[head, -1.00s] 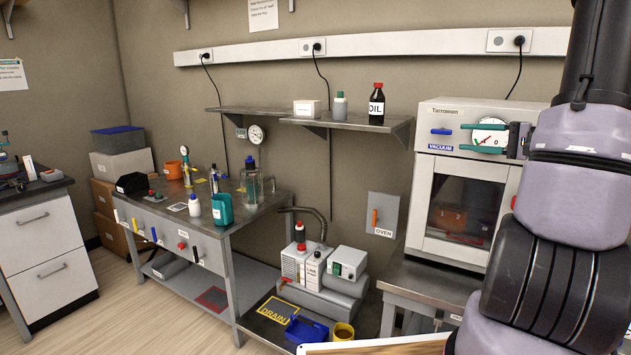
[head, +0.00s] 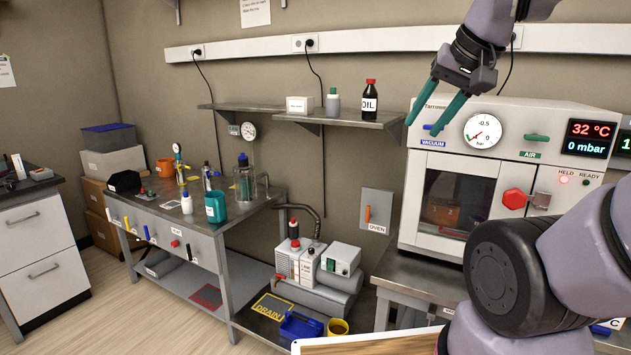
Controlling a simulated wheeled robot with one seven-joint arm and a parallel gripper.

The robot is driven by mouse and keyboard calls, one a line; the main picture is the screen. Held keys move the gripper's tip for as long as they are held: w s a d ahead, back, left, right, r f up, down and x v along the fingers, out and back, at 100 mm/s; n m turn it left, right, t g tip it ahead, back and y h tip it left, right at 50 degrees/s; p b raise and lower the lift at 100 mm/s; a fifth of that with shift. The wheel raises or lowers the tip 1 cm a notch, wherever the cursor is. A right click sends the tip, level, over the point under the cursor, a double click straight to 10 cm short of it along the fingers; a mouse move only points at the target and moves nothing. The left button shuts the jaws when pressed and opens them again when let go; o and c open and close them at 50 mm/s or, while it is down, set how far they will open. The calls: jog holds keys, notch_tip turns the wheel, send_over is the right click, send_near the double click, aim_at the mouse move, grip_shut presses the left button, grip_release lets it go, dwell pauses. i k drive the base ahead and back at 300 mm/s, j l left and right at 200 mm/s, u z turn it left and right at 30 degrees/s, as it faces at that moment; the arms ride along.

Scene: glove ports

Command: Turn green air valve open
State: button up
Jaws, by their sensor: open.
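The green air valve (head: 537,138) is a small green lever on the oven's front panel, above the AIR label. It lies roughly level, to the right of the round vacuum gauge. My gripper (head: 429,118) is open, with two teal fingers pointing down and left. It is in front of the oven's upper left corner, left of the gauge and apart from the green valve. A finger partly covers the blue vacuum valve (head: 431,127). Nothing is between the fingers but the view of the oven behind.
The oven (head: 412,200) has a red door knob (head: 514,199) and displays reading 32 °C and 0 mbar. A shelf left of it holds a dark oil bottle (head: 369,98). My arm covers the oven's lower right.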

aim_at(534, 137)
jog(key=z, duration=0.95)
